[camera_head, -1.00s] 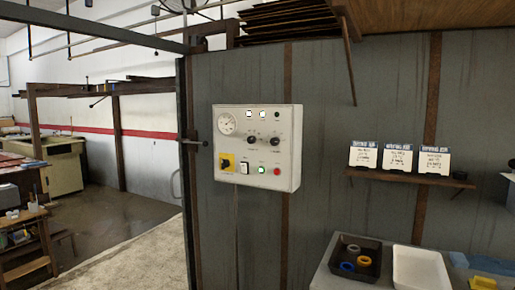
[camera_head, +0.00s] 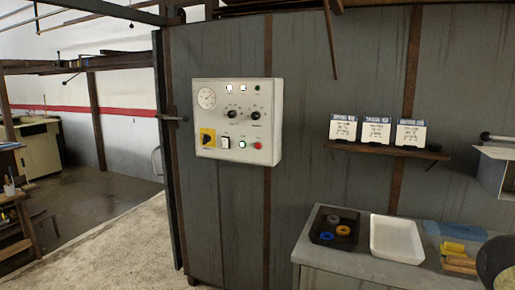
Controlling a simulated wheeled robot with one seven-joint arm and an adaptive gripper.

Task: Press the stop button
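A white control panel (camera_head: 238,97) is fixed to the grey wall, left of the picture's middle. Its lower right holds a small red button (camera_head: 257,145), with a green button (camera_head: 242,144) just left of it. I cannot read the labels, so the word stop is not legible. A white rocker switch (camera_head: 225,142) and a yellow plate with a black rotary switch (camera_head: 208,138) sit farther left. A gauge, black knobs and lit indicators are above. My gripper is not in view, and nothing touches or covers the panel.
A grey bench (camera_head: 345,261) at lower right holds a black tray (camera_head: 318,240) with rings, a white tray (camera_head: 397,257) and yellow items. A shelf (camera_head: 385,149) with three cards is above it. A dark round object (camera_head: 496,262) is at the right edge. Floor left of the wall is clear.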

